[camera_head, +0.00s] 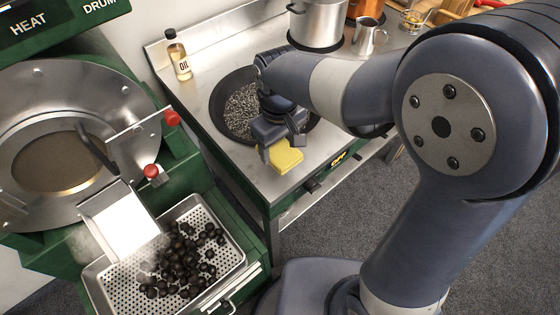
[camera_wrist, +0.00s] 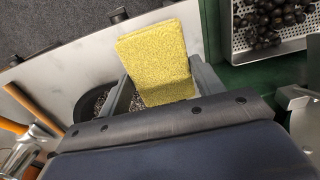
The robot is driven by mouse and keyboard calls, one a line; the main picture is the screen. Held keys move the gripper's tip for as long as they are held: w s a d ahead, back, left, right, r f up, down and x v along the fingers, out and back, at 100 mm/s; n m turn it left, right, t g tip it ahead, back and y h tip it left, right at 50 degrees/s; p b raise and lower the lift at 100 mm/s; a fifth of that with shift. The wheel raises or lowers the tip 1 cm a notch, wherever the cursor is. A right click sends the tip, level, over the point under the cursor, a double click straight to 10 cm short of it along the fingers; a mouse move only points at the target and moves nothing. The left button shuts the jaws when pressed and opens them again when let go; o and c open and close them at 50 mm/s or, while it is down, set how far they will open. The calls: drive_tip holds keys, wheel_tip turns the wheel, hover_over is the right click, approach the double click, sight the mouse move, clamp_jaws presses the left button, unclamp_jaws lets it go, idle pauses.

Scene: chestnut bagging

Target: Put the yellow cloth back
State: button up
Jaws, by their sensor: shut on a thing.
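The yellow cloth (camera_head: 285,157) is a folded, thick square pad near the front edge of the steel counter, just in front of the dark pan. My gripper (camera_head: 279,140) is directly behind and above it, with its fingers at the cloth. In the wrist view the cloth (camera_wrist: 158,60) sits between the two fingers of my gripper (camera_wrist: 160,85), which are shut on it. The cloth sticks out past the fingertips. I cannot tell whether its underside touches the counter.
A dark pan (camera_head: 226,110) with grey speckled contents lies behind the gripper. An oil bottle (camera_head: 179,56), a large pot (camera_head: 318,22) and a steel jug (camera_head: 367,37) stand on the counter. A perforated tray (camera_head: 226,246) of dark chestnuts (camera_head: 183,262) is at lower left.

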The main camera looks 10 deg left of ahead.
sight(279, 161)
wheel_tip(279, 161, down, 8)
drive_tip(key=shift+r, duration=0.2)
drive_tip(key=o, duration=0.9)
drive_tip(key=shift+r, duration=0.15)
wheel_tip(279, 161, up, 12)
drive_tip(key=shift+f, duration=0.1)
drive_tip(key=shift+f, duration=0.1)
wheel_tip(279, 161, down, 11)
drive_tip(key=shift+f, duration=0.15)
drive_tip(key=shift+w, duration=0.1)
drive_tip(key=shift+r, duration=2.6)
